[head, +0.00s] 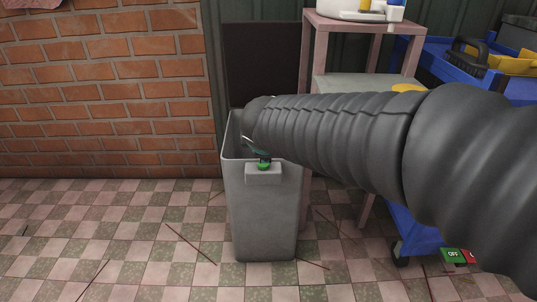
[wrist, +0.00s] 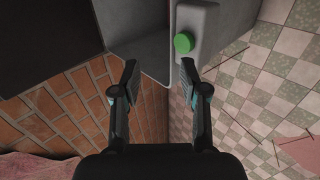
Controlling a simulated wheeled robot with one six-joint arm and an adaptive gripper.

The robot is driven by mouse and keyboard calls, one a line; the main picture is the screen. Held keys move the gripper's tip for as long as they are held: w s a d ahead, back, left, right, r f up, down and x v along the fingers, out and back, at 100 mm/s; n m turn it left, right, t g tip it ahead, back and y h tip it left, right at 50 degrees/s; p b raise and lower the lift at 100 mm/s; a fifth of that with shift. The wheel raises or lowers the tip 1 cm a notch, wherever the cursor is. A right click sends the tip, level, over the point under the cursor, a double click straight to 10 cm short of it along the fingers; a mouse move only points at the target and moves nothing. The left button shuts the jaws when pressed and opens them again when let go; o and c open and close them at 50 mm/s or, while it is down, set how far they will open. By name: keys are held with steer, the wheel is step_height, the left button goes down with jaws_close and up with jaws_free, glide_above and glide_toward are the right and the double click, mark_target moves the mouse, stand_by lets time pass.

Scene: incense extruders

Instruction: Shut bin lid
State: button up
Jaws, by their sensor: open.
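A tall grey bin (head: 263,215) stands on the floor, its top open. Its dark lid (head: 262,55) is raised upright behind it; a dark panel, seemingly the lid, shows at upper left in the wrist view (wrist: 40,45). A round green button (head: 264,166) sits on a small box on the bin's front, and also shows in the wrist view (wrist: 184,42). My gripper (wrist: 160,75) is open and empty at the bin's front rim, the button near its right finger. Whether a finger touches the bin cannot be told. My arm hides the bin's right rim.
A brick wall (head: 100,90) stands at left. A pink shelf cart (head: 365,24) is close to the bin's right, with a blue cart (head: 440,60) farther right. Thin sticks (head: 190,243) lie on the checkered floor (head: 120,240), which is otherwise free in front and at left.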

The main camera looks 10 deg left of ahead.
steer(key=s+d+r, duration=0.1)
steer(key=s, duration=0.7)
steer(key=shift+r, duration=0.4)
stand_by(0.3)
steer(key=shift+d, duration=0.1)
stand_by(0.4)
